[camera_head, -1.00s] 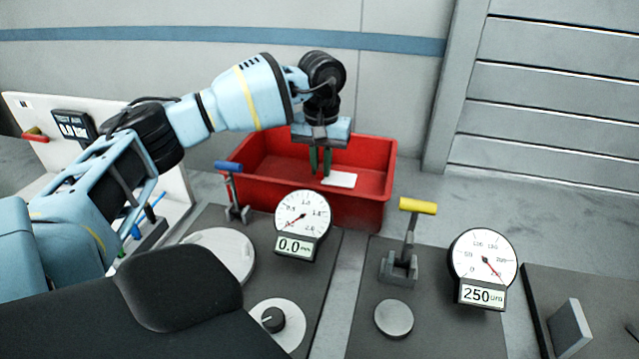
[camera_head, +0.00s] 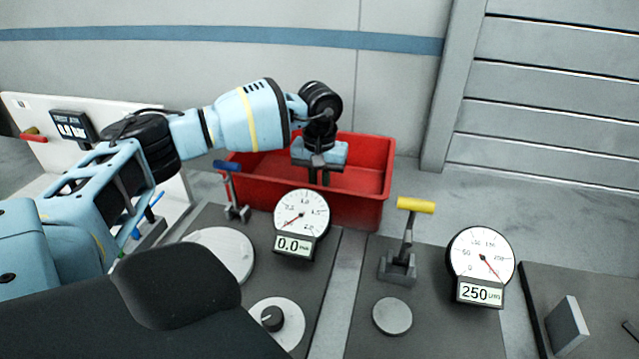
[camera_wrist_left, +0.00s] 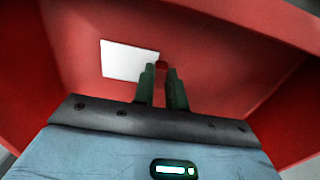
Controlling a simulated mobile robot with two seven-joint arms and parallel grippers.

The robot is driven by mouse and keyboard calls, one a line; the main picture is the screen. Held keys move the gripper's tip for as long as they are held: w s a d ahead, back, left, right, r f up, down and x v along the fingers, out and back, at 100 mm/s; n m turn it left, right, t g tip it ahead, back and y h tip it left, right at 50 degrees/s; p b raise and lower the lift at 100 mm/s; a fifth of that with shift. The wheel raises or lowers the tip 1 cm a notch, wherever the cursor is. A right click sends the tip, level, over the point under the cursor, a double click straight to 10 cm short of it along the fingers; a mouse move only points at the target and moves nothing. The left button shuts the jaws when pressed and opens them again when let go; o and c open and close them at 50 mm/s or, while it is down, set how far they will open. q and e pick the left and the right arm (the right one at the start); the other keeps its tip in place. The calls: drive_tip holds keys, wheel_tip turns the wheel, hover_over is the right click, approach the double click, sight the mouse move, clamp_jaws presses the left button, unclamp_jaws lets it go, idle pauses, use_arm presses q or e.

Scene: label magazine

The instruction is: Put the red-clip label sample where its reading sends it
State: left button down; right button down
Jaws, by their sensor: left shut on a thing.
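My left gripper (camera_head: 318,182) reaches down into the red bin (camera_head: 358,209), its fingertips hidden behind the bin's front wall in the head view. In the left wrist view the dark green fingers (camera_wrist_left: 162,88) are close together, shut on the label sample (camera_wrist_left: 127,61), a flat white card. The card sticks out to the left of the fingertips, inside the bin. A small dark red bit shows between the fingertips. The head view does not show the card. My right gripper is not in view.
In front of the bin stand a round dial gauge (camera_head: 301,213) reading 0.0 and another (camera_head: 481,254) reading 250, beside a blue-handled lever (camera_head: 232,188) and a yellow-handled lever (camera_head: 410,233). A white board with a small display (camera_head: 73,129) stands at the left.

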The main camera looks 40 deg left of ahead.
use_arm(q)
drive_tip(key=c, duration=1.4)
unclamp_jaws()
drive_tip(key=shift+f, duration=0.1)
drive_tip(key=shift+c, duration=0.2)
wheel_tip(320, 180, up, 12)
drive_tip(key=shift+r, duration=0.2)
drive_tip(key=shift+d+f, duration=0.1)
